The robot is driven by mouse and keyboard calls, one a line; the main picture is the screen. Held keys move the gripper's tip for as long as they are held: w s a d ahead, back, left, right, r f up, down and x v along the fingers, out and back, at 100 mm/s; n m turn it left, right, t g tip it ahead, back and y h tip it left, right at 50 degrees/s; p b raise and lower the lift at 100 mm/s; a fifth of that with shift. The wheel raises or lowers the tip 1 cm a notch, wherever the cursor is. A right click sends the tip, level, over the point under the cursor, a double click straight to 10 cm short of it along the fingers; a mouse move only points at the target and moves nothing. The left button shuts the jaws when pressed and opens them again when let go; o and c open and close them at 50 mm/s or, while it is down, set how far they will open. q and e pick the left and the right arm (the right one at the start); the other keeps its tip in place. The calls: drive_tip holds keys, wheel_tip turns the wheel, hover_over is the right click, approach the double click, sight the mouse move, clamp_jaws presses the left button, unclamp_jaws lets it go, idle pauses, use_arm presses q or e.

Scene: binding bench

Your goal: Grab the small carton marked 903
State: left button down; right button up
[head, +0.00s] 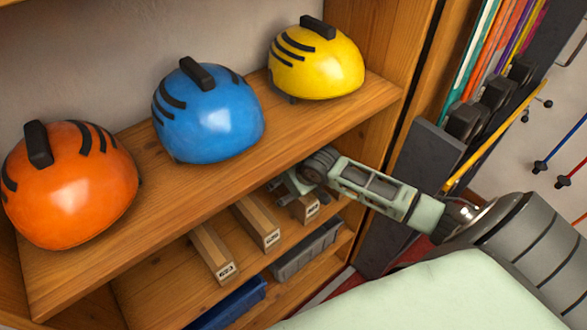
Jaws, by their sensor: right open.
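Several small brown cartons stand in a row on the shelf under the helmets: a left one (213,252), a middle one (257,223) and a right one (304,208). Each has a dark printed mark on its front end, too small to read surely, so I cannot tell which is 903. My right gripper (285,188) reaches in from the right under the upper shelf edge. It is open, at the right carton and partly covering it; whether it touches the carton is unclear. My left gripper is not in view.
An orange helmet (75,190), a blue helmet (208,112) and a yellow helmet (316,65) sit on the upper shelf (200,185), close above my gripper. A grey bin (306,250) and a blue bin (232,304) are below. A dark rack stands at right.

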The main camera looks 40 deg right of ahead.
drive_tip(key=c, duration=1.4)
drive_tip(key=shift+r, duration=0.1)
